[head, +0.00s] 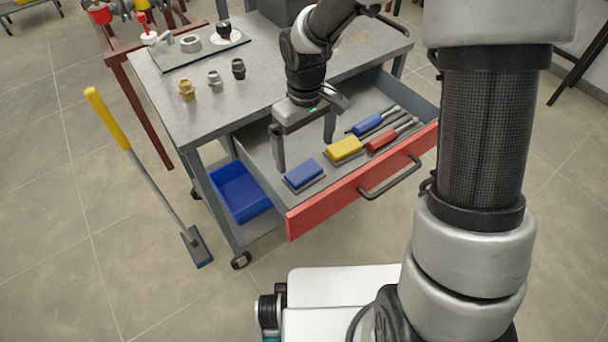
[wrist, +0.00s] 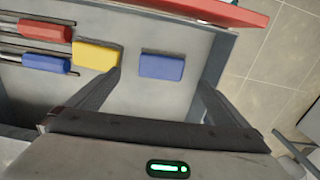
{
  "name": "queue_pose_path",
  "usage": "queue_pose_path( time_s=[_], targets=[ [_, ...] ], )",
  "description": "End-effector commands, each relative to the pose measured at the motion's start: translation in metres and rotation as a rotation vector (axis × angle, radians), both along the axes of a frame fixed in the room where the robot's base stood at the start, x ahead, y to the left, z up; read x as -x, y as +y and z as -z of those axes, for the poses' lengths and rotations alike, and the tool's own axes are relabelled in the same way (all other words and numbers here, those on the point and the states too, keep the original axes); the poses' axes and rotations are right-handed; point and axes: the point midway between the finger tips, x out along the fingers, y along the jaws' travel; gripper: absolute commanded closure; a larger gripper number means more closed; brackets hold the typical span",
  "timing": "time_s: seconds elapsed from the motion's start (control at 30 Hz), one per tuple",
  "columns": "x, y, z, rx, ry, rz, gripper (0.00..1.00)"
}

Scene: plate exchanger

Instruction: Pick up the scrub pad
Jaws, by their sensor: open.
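A blue block-shaped pad (head: 304,174) lies near the left end of the open drawer. A yellow block-shaped pad (head: 345,149) lies to its right. Neither carries a readable label, so I cannot tell for certain which is the scrub pad. My gripper (head: 304,150) is open and empty, held over the drawer just behind the blue pad. In the wrist view the blue pad (wrist: 162,66) shows between and just beyond the two fingertips (wrist: 160,84). The yellow pad (wrist: 97,56) is beside the left fingertip there. No contact with either pad shows.
The grey drawer has a red front (head: 320,199) with a dark handle (head: 391,180). Blue-handled (head: 368,125) and red-handled (head: 384,140) tools lie at its right. Fittings stand on the cart top (head: 270,75). A blue bin (head: 240,192) is below; a yellow-handled scraper (head: 150,175) stands left.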

Motion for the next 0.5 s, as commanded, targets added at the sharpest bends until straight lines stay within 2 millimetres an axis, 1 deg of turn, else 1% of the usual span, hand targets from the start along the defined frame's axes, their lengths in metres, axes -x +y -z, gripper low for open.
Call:
queue_pose_path(
  time_s=[0.03,0.1,0.37,0.5],
  targets=[
    [0.001,0.0,0.012,0.0,0.001,-0.001,0.0],
    [0.0,0.0,0.021,0.001,0.001,-0.001,0.0],
    [0.0,0.0,0.035,0.0,0.0,0.0,0.0],
    [0.002,0.002,0.054,0.0,0.001,-0.001,0.0]
  ],
)
